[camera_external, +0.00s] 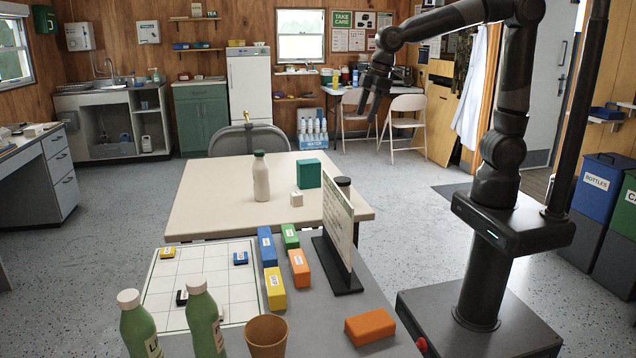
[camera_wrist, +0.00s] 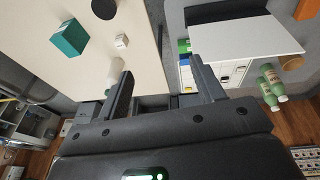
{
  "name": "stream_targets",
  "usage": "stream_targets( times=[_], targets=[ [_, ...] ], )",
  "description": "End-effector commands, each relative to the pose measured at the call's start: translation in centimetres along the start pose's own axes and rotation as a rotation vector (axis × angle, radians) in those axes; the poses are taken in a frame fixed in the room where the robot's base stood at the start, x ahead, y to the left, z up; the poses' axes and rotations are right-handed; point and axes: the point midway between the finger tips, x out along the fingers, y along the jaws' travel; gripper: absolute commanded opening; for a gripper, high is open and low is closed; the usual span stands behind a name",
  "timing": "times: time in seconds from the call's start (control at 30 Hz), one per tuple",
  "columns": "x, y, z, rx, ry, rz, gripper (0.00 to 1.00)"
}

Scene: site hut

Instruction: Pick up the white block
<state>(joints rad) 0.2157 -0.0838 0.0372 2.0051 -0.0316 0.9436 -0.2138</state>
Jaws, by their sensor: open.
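The white block (camera_external: 296,198) is a small cube with a dark mark, standing on the beige table (camera_external: 225,205) between a white bottle (camera_external: 261,180) and a teal box (camera_external: 308,173). In the wrist view the white block (camera_wrist: 121,41) lies up and left of the jaws, beside the teal box (camera_wrist: 69,38). My gripper (camera_external: 372,112) is raised in the air, apart from the block. In the wrist view my gripper (camera_wrist: 160,68) has its two fingers spread, with nothing between them. The left finger partly covers the white bottle (camera_wrist: 113,82).
An upright board (camera_external: 338,225) on a dark base and a dark-lidded container (camera_external: 343,185) stand to the block's right. The nearer grey table holds coloured blocks, a grid sheet (camera_external: 200,265), green bottles (camera_external: 203,320) and a brown cup (camera_external: 266,335). The beige table's left part is bare.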

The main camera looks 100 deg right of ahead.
Motion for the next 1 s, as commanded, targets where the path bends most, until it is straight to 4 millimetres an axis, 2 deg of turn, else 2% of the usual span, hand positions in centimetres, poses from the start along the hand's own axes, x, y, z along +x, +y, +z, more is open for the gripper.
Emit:
stream_targets(
  times=[0.03,0.2,0.37,0.5,0.8,0.9,1.0],
  targets=[
    [1.3,1.1,-1.2,0.000,-0.021,-0.001,0.62],
    [5.4,4.2,-4.6,-0.013,-0.073,-0.007,0.62],
    [9.9,7.5,-7.1,-0.024,-0.120,-0.019,0.62],
    [14.4,10.5,-8.6,-0.031,-0.160,-0.034,0.62],
    [24.6,16.6,-9.6,-0.041,-0.233,-0.075,0.62],
    [27.1,17.9,-9.5,-0.042,-0.247,-0.086,0.62],
    [28.7,18.7,-9.3,-0.044,-0.256,-0.094,0.62]
  ],
)
